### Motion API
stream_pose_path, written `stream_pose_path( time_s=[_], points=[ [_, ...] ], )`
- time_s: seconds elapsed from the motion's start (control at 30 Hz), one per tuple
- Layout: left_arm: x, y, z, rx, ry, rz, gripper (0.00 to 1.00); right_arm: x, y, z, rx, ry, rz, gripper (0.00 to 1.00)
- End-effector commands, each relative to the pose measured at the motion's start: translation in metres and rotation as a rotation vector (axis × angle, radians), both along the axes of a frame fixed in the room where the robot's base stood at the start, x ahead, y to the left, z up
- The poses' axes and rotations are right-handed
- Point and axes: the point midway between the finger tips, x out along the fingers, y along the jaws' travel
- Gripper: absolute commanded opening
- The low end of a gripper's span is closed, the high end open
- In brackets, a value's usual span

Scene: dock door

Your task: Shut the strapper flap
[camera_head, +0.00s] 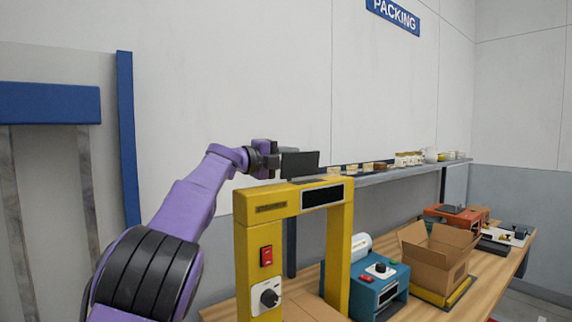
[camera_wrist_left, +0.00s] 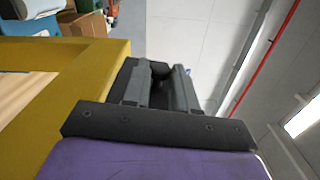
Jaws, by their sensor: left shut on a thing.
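The strapper (camera_head: 250,235) is a yellow arch-shaped machine on the wooden bench, with a red switch and a dial on its front leg. Its flap (camera_head: 300,164) is a dark plate standing raised above the top beam. My left gripper (camera_head: 274,159) is at the flap's left edge, shut on it. In the left wrist view my left gripper's fingers (camera_wrist_left: 160,90) lie beside the yellow top of the strapper (camera_wrist_left: 85,75). Dark material shows between and behind the fingers, and the exact grip is partly hidden. My right gripper is in neither view.
Right of the strapper, a blue device (camera_head: 376,288) and an open cardboard box (camera_head: 438,258) stand on the bench (camera_head: 425,308). A shelf (camera_head: 405,172) with several small items runs along the wall behind. A blue-edged frame (camera_head: 127,140) stands at left.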

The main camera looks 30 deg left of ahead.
Motion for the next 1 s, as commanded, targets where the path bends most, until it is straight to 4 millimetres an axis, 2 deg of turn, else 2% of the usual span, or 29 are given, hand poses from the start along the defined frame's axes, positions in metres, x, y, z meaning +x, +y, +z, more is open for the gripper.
stream_pose_path(
  time_s=[0.2, 0.5, 1.0],
  points=[
    [-0.003, -0.009, -0.002, 0.141, -0.057, -0.002, 0.0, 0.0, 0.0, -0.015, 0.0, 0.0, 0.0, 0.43],
    [-0.006, -0.016, 0.0, 0.268, -0.108, -0.002, 0.0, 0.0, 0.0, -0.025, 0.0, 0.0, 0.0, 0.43],
    [-0.007, -0.017, 0.001, 0.303, -0.122, 0.0, 0.0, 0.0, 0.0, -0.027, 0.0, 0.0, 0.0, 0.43]
  ],
)
